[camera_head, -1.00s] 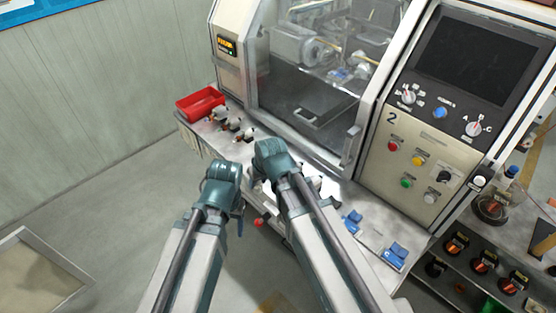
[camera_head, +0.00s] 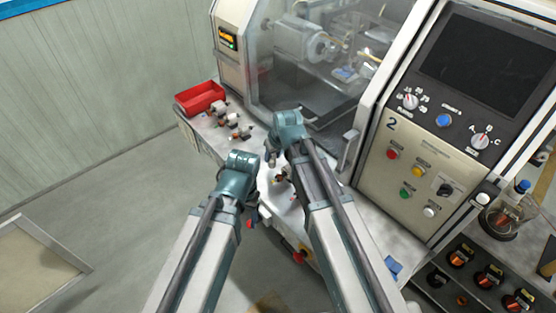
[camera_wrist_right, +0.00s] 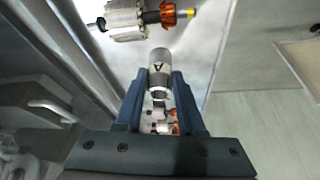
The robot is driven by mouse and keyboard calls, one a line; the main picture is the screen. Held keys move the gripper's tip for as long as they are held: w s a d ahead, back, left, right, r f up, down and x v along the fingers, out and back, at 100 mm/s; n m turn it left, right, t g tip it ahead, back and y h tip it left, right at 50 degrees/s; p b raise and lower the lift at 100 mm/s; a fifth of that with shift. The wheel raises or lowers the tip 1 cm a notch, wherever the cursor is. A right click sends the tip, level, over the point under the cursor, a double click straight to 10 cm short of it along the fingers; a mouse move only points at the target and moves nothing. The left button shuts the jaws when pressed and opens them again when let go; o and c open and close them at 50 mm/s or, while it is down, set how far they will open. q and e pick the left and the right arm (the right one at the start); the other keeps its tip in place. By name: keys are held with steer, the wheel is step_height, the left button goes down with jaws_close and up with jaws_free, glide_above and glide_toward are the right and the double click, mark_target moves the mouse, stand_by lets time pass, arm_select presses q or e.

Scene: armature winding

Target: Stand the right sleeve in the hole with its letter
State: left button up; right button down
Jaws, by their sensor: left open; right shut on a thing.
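My right gripper (camera_wrist_right: 161,80) is shut on a grey metal sleeve (camera_wrist_right: 161,62) in the right wrist view. The sleeve is a short hollow cylinder with a dark letter on its side, like an A or V; I cannot tell which way up it reads. In the head view my right gripper (camera_head: 271,158) is above the bench ledge, and the sleeve is too small to make out. My left gripper (camera_head: 250,216) is lower, by the ledge's front edge, open; its fingers are barely visible. I cannot make out any lettered hole.
An armature with an orange end (camera_wrist_right: 145,17) lies beyond the sleeve. Several small parts (camera_head: 234,120) lie on the ledge near a red bin (camera_head: 200,98). The machine's clear door (camera_head: 300,70) stands behind.

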mark_target(275, 161)
steer(key=f+b, duration=0.2)
steer(key=w+f+b, duration=0.1)
steer(key=shift+d, duration=0.35)
steer(key=shift+s+a+f+b, duration=0.15)
steer(key=shift+a+f+b, duration=0.05)
steer(key=shift+f+b, duration=0.1)
steer(key=shift+f, duration=0.1)
steer(key=shift+d, duration=0.2)
steer(key=shift+a, duration=0.1)
steer(key=c, duration=0.5)
jaws_free()
